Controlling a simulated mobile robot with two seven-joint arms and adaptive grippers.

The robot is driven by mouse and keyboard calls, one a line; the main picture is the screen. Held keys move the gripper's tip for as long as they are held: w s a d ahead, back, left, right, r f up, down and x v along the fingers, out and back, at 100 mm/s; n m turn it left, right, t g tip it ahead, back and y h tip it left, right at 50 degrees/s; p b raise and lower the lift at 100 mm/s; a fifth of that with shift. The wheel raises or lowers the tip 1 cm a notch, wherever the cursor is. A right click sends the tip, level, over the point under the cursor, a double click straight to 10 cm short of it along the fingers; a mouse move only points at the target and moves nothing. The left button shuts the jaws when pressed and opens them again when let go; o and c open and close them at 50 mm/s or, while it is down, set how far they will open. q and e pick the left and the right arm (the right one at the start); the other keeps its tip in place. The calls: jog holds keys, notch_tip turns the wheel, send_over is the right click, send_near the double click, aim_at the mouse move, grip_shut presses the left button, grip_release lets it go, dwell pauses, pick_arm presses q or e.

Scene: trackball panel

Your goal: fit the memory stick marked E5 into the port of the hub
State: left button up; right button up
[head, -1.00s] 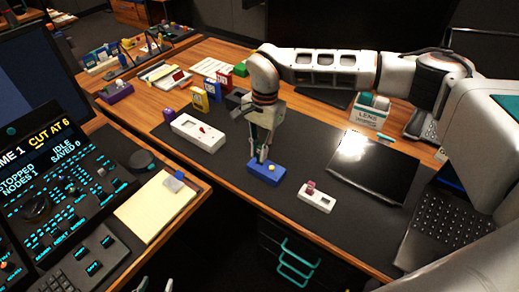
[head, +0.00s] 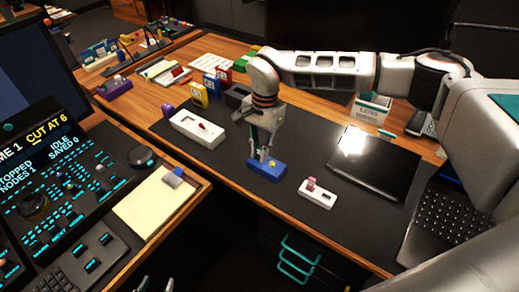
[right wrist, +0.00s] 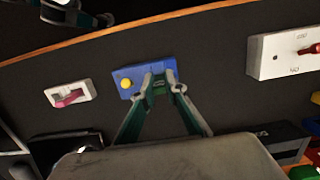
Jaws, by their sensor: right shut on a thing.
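A blue box (head: 266,171) with a yellow knob lies on the dark desk mat; I take it for the hub. It also shows in the right wrist view (right wrist: 132,85). My right gripper (head: 263,157) points down at the blue box, with its fingertips (right wrist: 158,80) close together over the part beside the knob. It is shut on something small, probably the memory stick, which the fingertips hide. I cannot read an E5 mark or see the port. My left gripper (head: 158,284) shows only its two fingertips, apart, at the bottom edge.
A small white box with a pink switch (head: 317,195) lies right of the blue box. A longer white box with a red lever (head: 198,129) lies behind left. A dark tablet (head: 374,163) is on the right. Bare mat surrounds the blue box.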

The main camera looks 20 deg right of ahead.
jog(key=shift+f, duration=0.25)
jog(key=o, duration=0.9)
jog(key=shift+c, duration=0.2)
notch_tip(320, 180, up, 12)
jog(key=d, duration=0.1)
jog(key=shift+w, duration=0.45)
jog(key=shift+s, duration=0.1)
